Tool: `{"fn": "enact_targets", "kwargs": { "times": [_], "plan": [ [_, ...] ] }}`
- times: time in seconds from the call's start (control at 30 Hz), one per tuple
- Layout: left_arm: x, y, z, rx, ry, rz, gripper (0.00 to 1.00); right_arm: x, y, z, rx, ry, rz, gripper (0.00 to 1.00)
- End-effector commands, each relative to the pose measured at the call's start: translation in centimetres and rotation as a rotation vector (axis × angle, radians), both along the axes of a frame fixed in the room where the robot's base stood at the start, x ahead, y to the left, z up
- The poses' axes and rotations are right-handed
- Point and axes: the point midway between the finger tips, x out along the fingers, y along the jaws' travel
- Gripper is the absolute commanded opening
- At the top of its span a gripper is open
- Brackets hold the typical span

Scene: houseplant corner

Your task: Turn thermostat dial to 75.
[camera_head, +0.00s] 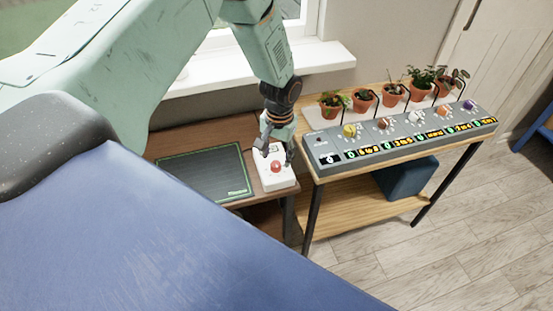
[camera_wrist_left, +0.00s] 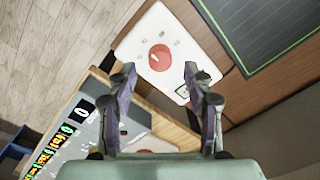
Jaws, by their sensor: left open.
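A white box with a round red dial (camera_head: 275,167) on top sits at the right end of the brown wooden bench. In the left wrist view the red dial (camera_wrist_left: 160,57) shows with a light pointer mark and small marks around it, too small to read. A small dark-framed display (camera_wrist_left: 183,91) is at the box's corner. My left gripper (camera_head: 276,155) is open above the box. In the left wrist view its two fingers (camera_wrist_left: 157,82) stand apart, with the dial beyond the tips and nothing between them. My right gripper is not in view.
A grey control panel (camera_head: 322,137) with colored knobs and lit displays stands on the wooden table to the right. Several potted plants (camera_head: 393,95) stand behind it. A dark green-edged mat (camera_head: 205,172) lies left of the box. A blue bin (camera_head: 405,178) sits on the lower shelf.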

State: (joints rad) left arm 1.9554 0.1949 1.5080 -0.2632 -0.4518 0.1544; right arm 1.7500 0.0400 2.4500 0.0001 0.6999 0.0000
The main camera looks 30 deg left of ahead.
Motion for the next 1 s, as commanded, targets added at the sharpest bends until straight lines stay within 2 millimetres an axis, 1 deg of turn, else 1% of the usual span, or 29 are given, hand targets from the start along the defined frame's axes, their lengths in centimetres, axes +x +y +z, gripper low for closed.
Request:
{"fn": "enact_targets", "kwargs": {
  "times": [0.03, 0.2, 0.3, 0.4, 0.5, 0.6, 1.0],
  "plan": [
    [0.1, 0.0, 1.3, -0.001, -0.005, 0.001, 0.52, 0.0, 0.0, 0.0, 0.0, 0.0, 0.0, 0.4],
    [0.1, -0.2, 4.9, -0.001, -0.003, 0.0, 0.52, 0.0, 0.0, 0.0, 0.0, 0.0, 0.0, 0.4],
    [0.0, -0.3, 6.6, -0.001, -0.003, 0.0, 0.52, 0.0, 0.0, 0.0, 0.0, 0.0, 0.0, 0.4],
    [0.1, -0.3, 7.9, 0.0, -0.002, 0.0, 0.52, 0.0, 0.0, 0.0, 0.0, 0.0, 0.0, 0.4],
    [0.0, -0.4, 8.8, 0.0, 0.0, 0.0, 0.52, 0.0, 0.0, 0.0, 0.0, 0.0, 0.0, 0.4],
    [0.0, -0.4, 9.1, 0.0, 0.001, 0.0, 0.52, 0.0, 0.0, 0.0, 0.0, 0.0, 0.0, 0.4],
    [0.0, -0.4, 9.2, 0.0, 0.001, 0.0, 0.52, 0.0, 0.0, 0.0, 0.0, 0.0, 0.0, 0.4]
  ]
}}
